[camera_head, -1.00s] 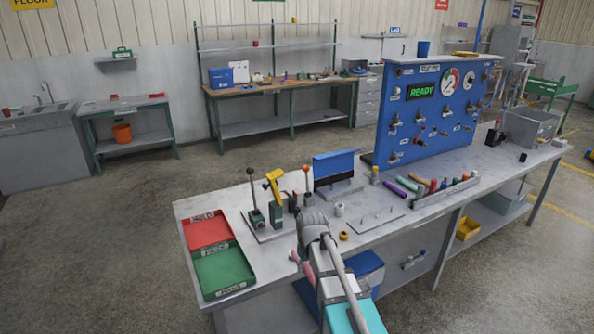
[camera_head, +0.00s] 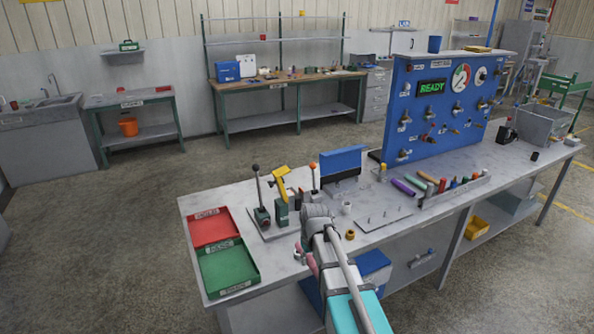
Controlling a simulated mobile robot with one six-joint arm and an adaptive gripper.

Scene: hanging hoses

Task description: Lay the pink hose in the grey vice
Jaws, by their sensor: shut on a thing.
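The pink hose (camera_head: 309,261) shows as a short pink piece beside the left side of my arm, at the bench's front edge. My arm hides the rest of it. My gripper (camera_head: 307,240) is at the end of the arm over the front of the bench, mostly hidden behind my grey wrist, and is shut on the pink hose. I cannot make out a grey vice for certain; small dark and grey fixtures stand just behind my wrist, partly covered by it.
Red (camera_head: 213,227) and green (camera_head: 229,268) trays lie at the bench's left end. A lever stand (camera_head: 262,216), a yellow-handled tool (camera_head: 281,210) and a blue plate (camera_head: 342,162) stand behind my wrist. Coloured cylinders (camera_head: 440,186) lie before the blue READY panel (camera_head: 440,105).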

